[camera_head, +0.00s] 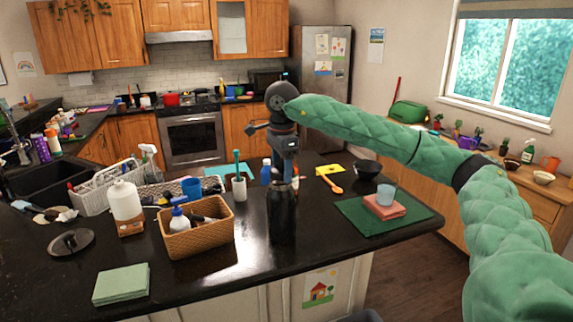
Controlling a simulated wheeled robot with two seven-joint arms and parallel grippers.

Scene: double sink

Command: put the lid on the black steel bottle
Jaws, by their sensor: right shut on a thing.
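The black steel bottle (282,220) stands upright near the front of the dark counter, in the middle of the view. My right gripper (286,174) points down directly over the bottle's top. It is shut on a small dark thing, which looks like the lid. The fingers hide most of it, and I cannot tell whether it touches the bottle's mouth. My left gripper is not in view.
A wicker basket (197,241) with a spray bottle stands left of the bottle. A white cup with a brush (239,187) and a blue bottle (266,172) are behind. A green mat (352,222) lies to the right.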

